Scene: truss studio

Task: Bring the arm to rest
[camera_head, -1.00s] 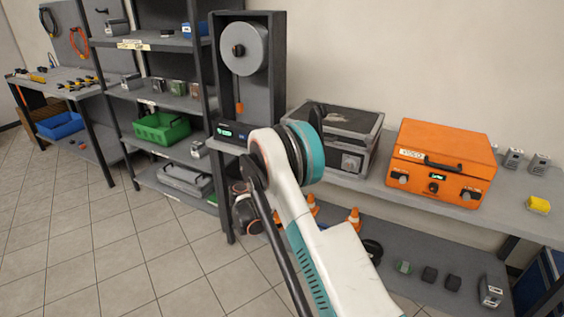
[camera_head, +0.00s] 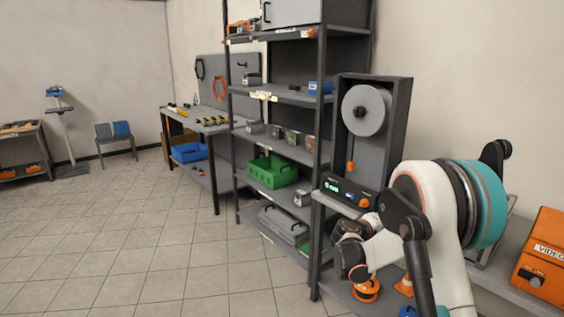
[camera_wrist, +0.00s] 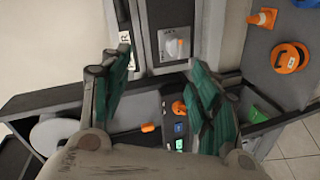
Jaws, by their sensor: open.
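My arm (camera_head: 436,200) is folded at the right of the head view, its white and teal elbow high and its lower links reaching down to the left. My gripper (camera_wrist: 160,82) shows in the wrist view with its two teal-padded fingers spread wide apart and nothing held between them. In the head view the arm's dark end parts hang low, in front of the shelf; the fingers are not clear there. The spool stand (camera_head: 366,110) is just behind the arm, and its lit control box also shows below the fingers in the wrist view (camera_wrist: 180,130).
A tall grey shelf (camera_head: 322,140) holds a green crate (camera_head: 272,171) and small boxes. An orange reel (camera_head: 366,290) and a cone (camera_head: 405,287) sit low near my arm. An orange video case (camera_head: 541,260) is at the right edge. Tiled floor (camera_head: 130,240) is clear at left.

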